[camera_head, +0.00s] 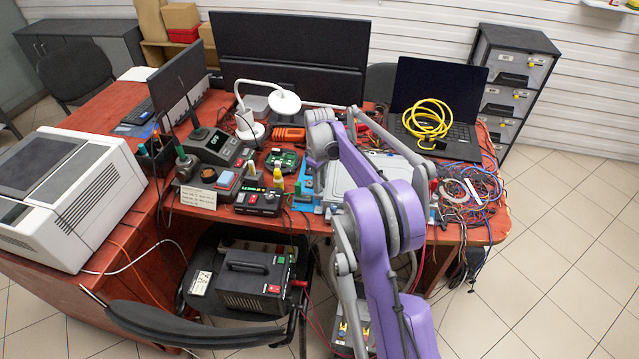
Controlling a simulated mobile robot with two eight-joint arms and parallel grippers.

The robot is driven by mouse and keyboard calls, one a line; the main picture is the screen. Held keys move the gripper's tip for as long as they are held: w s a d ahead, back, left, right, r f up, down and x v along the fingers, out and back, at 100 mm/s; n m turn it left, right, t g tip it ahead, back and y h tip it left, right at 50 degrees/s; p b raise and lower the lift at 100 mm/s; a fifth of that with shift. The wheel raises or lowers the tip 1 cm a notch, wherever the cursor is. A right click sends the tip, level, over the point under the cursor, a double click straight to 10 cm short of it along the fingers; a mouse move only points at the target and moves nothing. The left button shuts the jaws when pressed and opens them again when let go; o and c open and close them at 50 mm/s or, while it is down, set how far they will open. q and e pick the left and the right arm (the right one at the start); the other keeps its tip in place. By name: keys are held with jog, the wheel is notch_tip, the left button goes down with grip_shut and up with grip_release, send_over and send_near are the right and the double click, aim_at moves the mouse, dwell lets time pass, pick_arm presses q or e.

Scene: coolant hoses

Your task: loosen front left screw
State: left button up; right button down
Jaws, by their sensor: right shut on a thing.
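My right arm, purple and grey, reaches up from the bottom right over the desk and bends down at its wrist. My right gripper (317,163) is at the end of it, low over the work area, left of a pale grey metal case (368,168). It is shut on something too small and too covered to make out. The front left screw cannot be made out at this size. My arm hides part of the case and of the blue mat (306,187) around it. My left gripper is not in view.
A green circuit board (284,160), a black and red device (258,202) and a white lamp (284,103) stand left of the gripper. An open laptop (455,135) with a yellow coil (428,120) and tangled wires (470,195) lie to the right. A chair (190,325) stands in front.

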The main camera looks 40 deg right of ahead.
jog(key=shift+n, duration=1.2)
jog(key=c, duration=0.7)
grip_release()
jog(key=shift+r, duration=0.1)
notch_tip(320, 180, up, 11)
jog(key=shift+f+p, duration=0.15)
jog(key=shift+p, duration=0.15)
